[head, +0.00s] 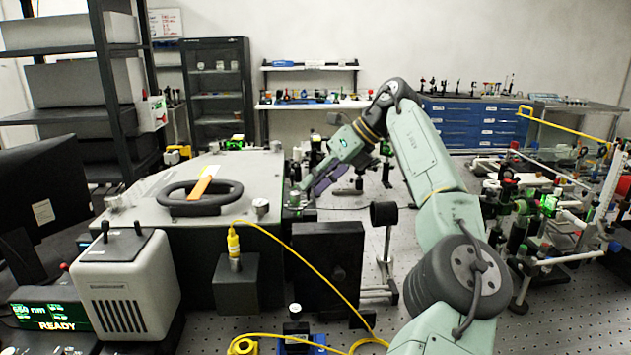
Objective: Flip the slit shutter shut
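The spectrometer is a dark box with a grey lid (240,168), left of centre in the head view. My gripper (304,188) reaches down and left to the box's right edge, near a small dark fitting with a green mark. The gripper is small and dark against the clutter, so its finger opening and any contact are unclear. I cannot make out the slit shutter for certain; it may be among the small parts by the gripper, partly hidden.
A black ring handle (199,198) with an orange tag lies on the lid. A yellow cable (300,249) loops down past a black upright plate (328,266). A lamp housing (126,288) and a READY display (50,314) stand front left. Optics crowd the right.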

